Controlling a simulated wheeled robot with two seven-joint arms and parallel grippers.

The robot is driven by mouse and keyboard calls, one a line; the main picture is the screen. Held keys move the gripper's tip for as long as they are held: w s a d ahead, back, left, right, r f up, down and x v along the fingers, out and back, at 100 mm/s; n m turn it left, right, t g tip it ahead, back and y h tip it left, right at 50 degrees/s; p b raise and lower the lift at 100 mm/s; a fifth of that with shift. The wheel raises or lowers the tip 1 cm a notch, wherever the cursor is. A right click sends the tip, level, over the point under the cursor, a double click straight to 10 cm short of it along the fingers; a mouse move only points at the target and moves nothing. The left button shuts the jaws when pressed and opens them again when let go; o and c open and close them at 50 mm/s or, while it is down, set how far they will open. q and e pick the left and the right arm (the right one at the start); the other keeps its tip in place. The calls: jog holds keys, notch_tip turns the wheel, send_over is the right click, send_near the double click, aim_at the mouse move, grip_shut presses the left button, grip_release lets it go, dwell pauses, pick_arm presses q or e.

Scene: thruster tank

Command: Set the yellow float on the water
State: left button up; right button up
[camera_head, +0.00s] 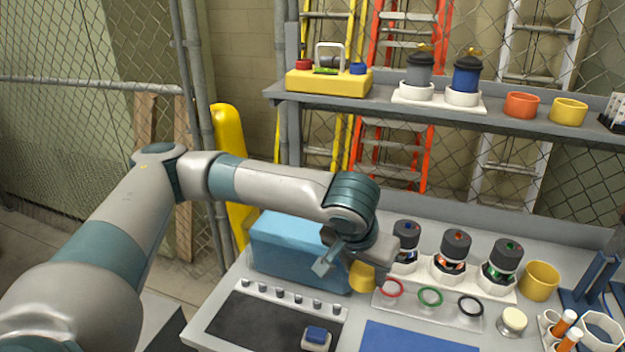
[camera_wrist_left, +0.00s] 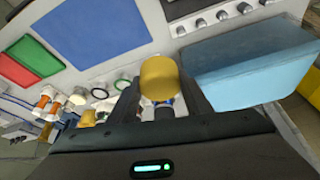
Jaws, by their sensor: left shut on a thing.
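The yellow float (camera_head: 362,277) is a small rounded yellow piece beneath my left gripper (camera_head: 350,262), partly hidden by it. In the left wrist view the float (camera_wrist_left: 160,78) sits between the two fingers of my left gripper (camera_wrist_left: 163,100), which is shut on it. The water tank (camera_head: 290,262) is a light blue box with a blue top, just left of the float. It also shows at the right of the left wrist view (camera_wrist_left: 245,75). The float is beside the tank's right end, not over its middle. My right gripper is not in view.
Red (camera_head: 391,288), green (camera_head: 430,296) and black (camera_head: 470,306) rings lie on a clear plate right of the gripper. Three dark thrusters (camera_head: 455,252) stand behind them. A yellow cup (camera_head: 540,280) is further right. A shelf (camera_head: 440,112) runs above the bench.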

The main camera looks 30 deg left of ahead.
pick_arm(q)
jog(key=shift+w+a+r, duration=0.2)
jog(key=shift+w+r, duration=0.05)
jog(key=shift+w, duration=0.1)
jog(key=w+a+r+m+h+p, duration=0.1)
jog(key=w+a+r+m+p, duration=0.1)
jog(key=a, duration=0.5)
jog(key=w+a+r+m+h+p, duration=0.1)
jog(key=w+a+r+m+p, duration=0.1)
jog(key=w+a+m+p, duration=0.2)
jog(key=w+a+r+m+g+h+p, duration=0.1)
jog(key=w+a+p, duration=0.4)
jog(key=a, duration=0.5)
jog(key=shift+w+a+r+m+p, duration=0.35)
jog(key=shift+w+r+m, duration=0.2)
jog(key=shift+w+m, duration=0.5)
jog(key=shift+f+b, duration=2.5)
jog(key=shift+b, duration=0.05)
jog(key=shift+f, duration=0.15)
jog(key=shift+f, duration=2.8)
